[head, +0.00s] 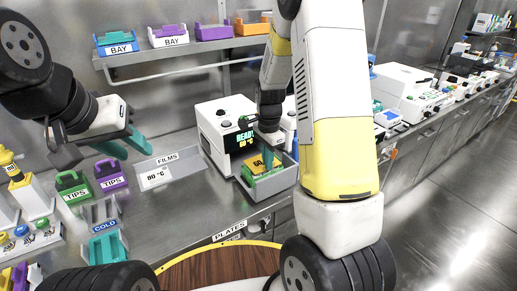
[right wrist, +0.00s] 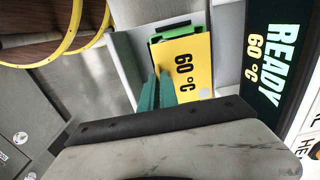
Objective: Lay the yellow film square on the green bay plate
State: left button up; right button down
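The yellow film square (head: 257,164), marked 60, is over the green bay plate (head: 270,177) in the grey bay in front of the READY 60 °C unit. In the right wrist view the film (right wrist: 186,65) covers most of the plate, whose green edge (right wrist: 178,34) shows along the top. I cannot tell whether the film rests flat on it. My right gripper (right wrist: 161,72) points down at the film, its teal fingers close together at the film's edge; they appear shut on it, though the contact is partly hidden. My left gripper (head: 130,147) is open and empty above the counter.
The READY unit (head: 222,128) stands right behind the bay. A FILMS mat (head: 180,166) with an 80 °C film (head: 155,178) lies to the left. Green and purple TIPS boxes (head: 73,187) and a COLD holder (head: 101,212) stand further left. BAY carriers (head: 116,43) sit on the shelf above.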

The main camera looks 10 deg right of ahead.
jog(key=shift+f, duration=0.8)
jog(key=c, duration=1.5)
grip_release()
jog(key=shift+c, duration=0.2)
jog(key=shift+r, duration=0.1)
jog(key=shift+r, duration=3.85)
jog(key=shift+r, duration=0.1)
jog(key=s+a+r+n+t+y, duration=0.2)
jog(key=s+r+n+t, duration=0.4)
jog(key=s+r+n, duration=0.8)
jog(key=s+a+r, duration=0.1)
jog(key=s+r, duration=0.2)
jog(key=s, duration=0.3)
jog(key=shift+s+r+n, duration=0.25)
jog(key=shift+r+n, duration=0.05)
jog(key=shift+r, duration=0.1)
